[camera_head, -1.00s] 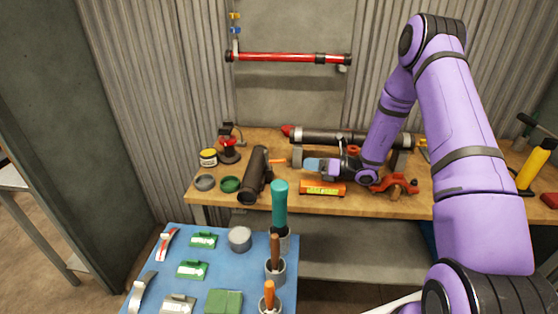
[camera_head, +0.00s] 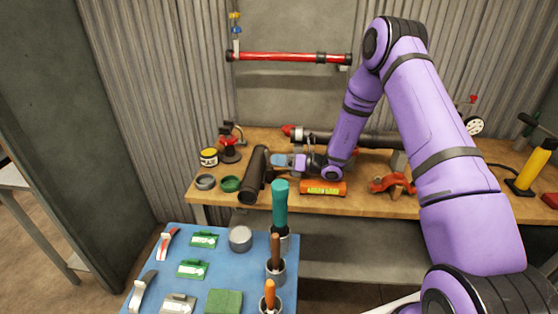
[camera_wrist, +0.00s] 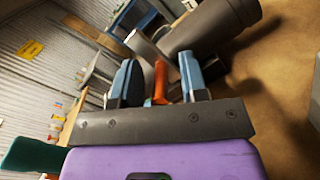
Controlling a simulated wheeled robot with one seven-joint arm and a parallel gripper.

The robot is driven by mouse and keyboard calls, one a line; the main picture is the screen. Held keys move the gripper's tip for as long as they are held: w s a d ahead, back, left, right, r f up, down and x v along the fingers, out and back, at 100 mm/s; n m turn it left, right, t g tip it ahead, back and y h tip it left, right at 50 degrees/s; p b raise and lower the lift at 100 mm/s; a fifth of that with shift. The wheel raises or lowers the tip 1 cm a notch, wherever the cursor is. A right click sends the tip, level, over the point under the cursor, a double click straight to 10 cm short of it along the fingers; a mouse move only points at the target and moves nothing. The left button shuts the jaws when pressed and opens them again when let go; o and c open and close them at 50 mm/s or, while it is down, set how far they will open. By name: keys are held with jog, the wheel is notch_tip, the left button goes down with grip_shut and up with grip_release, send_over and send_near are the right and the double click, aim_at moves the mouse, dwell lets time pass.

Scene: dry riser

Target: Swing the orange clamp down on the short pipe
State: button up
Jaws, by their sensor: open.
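The short pipe (camera_head: 254,176) is dark and lies tilted on the left part of the wooden bench; in the wrist view it is the thick grey tube (camera_wrist: 215,28) at the top. The orange clamp shows as an orange bar (camera_wrist: 160,84) in the wrist view, beside the pipe. It appears between my fingers, with gaps on both sides. In the head view my gripper hides it. My gripper (camera_head: 284,160), with blue fingers, is just right of the pipe; its open fingers also show in the wrist view (camera_wrist: 158,70).
An orange level (camera_head: 323,188) and a red-orange tool (camera_head: 392,184) lie right of the pipe. A longer dark pipe (camera_head: 380,140) lies behind my gripper. Green (camera_head: 230,184) and grey rings lie left. A blue table (camera_head: 212,258) with tools stands in front.

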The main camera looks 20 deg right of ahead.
grip_shut()
jog(key=shift+a+r+h, duration=0.1)
jog(key=shift+h, duration=0.2)
jog(key=shift+w+a+r+g+h, duration=0.1)
jog(key=shift+a+r+g+h, duration=0.1)
jog(key=shift+g+h, duration=0.3)
jog(key=h, duration=0.2)
jog(key=a+g+h, duration=0.1)
jog(key=shift+w+r, duration=0.2)
jog(key=shift+r, duration=0.1)
jog(key=shift+w+a+r+n+g+h, duration=0.1)
jog(key=shift+a+n+g+h, duration=0.2)
jog(key=shift+h, duration=0.35)
jog(key=shift+w+a+f+m+g+h, duration=0.1)
jog(key=shift+g+h, duration=0.35)
jog(key=shift+h, duration=0.15)
jog(key=shift+w+a+r+n+g+h, duration=0.1)
jog(key=shift+a+n+g+h, duration=0.2)
jog(key=shift+h, duration=0.35)
jog(key=shift+d, duration=0.1)
